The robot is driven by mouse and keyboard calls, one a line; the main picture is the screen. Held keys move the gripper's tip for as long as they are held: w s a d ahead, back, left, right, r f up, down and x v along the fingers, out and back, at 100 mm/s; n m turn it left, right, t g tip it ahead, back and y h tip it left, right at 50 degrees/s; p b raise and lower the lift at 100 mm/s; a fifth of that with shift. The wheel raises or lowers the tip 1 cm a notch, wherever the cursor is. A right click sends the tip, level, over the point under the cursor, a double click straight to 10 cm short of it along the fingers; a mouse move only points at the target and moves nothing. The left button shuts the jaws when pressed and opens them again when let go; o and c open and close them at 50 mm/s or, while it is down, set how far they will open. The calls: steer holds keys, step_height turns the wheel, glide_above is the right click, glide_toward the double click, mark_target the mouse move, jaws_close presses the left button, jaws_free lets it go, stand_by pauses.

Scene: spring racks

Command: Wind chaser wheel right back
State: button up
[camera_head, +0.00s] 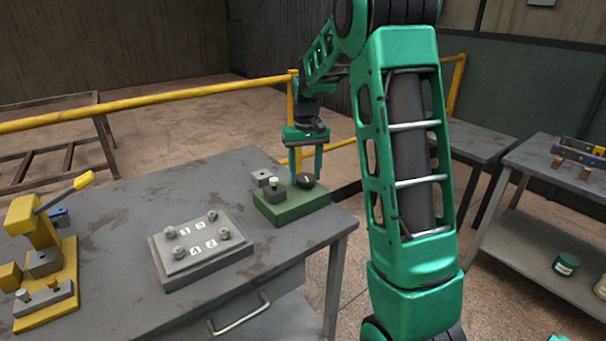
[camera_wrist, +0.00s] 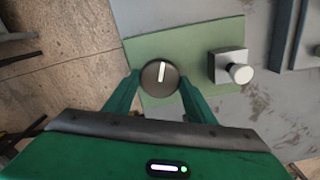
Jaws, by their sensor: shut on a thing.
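The chaser wheel (camera_wrist: 160,77) is a dark round knob with a white line on its top, and the line points nearly straight up in the wrist view. It sits on a green base block (camera_wrist: 205,35) at the far right corner of the grey table; in the head view the wheel (camera_head: 306,181) and base (camera_head: 286,212) show below my arm. My gripper (camera_wrist: 159,80) is shut on the wheel, one green finger on each side of its rim. It also shows in the head view (camera_head: 305,168).
A small grey block with a pale knob (camera_wrist: 240,73) stands on the base beside the wheel. A grey plate with several numbered bolts (camera_head: 202,246) lies nearby. A yellow lever device (camera_head: 38,245) stands at the left. The table (camera_head: 130,205) is otherwise mostly bare.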

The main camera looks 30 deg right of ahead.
mark_target(305, 176)
steer(key=shift+w+r, duration=0.1)
steer(key=shift+w, duration=0.1)
steer(key=o, duration=0.9)
steer(key=shift+o, duration=0.7)
steer(key=shift+s, duration=0.1)
step_height(305, 176, up, 11)
steer(key=shift+f, duration=0.2)
